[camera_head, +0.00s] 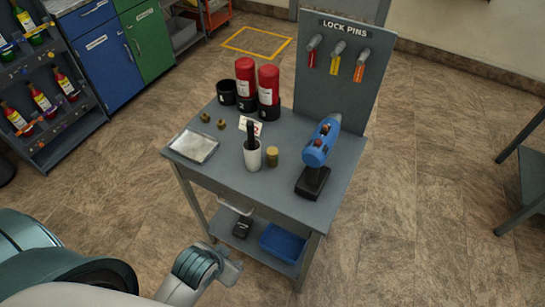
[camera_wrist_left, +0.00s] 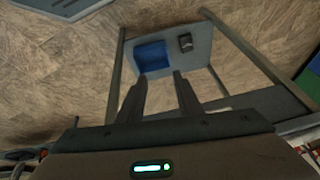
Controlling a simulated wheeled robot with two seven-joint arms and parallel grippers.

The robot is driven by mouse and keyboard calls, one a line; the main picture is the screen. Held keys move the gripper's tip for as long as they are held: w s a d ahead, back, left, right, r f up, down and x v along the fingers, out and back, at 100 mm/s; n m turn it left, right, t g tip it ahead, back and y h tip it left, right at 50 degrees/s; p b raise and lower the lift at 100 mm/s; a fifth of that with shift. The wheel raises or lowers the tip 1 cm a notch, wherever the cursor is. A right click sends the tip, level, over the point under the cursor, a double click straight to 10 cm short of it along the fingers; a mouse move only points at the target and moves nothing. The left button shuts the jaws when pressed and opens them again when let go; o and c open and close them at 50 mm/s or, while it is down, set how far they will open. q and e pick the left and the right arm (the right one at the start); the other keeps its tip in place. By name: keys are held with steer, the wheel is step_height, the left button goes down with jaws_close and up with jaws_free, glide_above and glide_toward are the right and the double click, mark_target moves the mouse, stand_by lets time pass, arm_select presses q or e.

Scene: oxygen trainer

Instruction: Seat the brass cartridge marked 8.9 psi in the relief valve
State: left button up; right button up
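Two small brass-coloured pieces (camera_head: 213,121) stand at the left of the grey cart's top (camera_head: 225,172). A larger brass-coloured cylinder (camera_head: 272,156) stands upright near the middle. No 8.9 psi marking is legible on any of them. I cannot make out which thing is the relief valve. My left gripper (camera_head: 231,268) is low in front of the cart, apart from these pieces. In the left wrist view its two fingers (camera_wrist_left: 159,85) are spread with nothing between them. My right gripper is in neither view.
The cart top also holds a metal tray (camera_head: 195,146), white cup with dark items (camera_head: 252,155), red cylinders (camera_head: 268,86), black cup (camera_head: 226,93) and blue drill-like tool (camera_head: 320,143). A lock-pin board (camera_head: 340,83) rises behind. A blue bin (camera_head: 282,242) sits on the lower shelf.

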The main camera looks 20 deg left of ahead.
arm_select(q)
steer(key=s+f+g+b, duration=0.1)
steer(key=s+f, duration=0.3)
steer(key=f, duration=1)
steer(key=s+f+g, duration=0.1)
steer(key=s+f, duration=0.2)
steer(key=f, duration=1)
steer(key=s+a+f+g+b, duration=0.1)
steer(key=s+a+f, duration=0.2)
steer(key=s+f, duration=1.3)
steer(key=shift+s+f+g, duration=0.25)
steer(key=shift+s+g, duration=0.05)
steer(key=shift+s, duration=0.35)
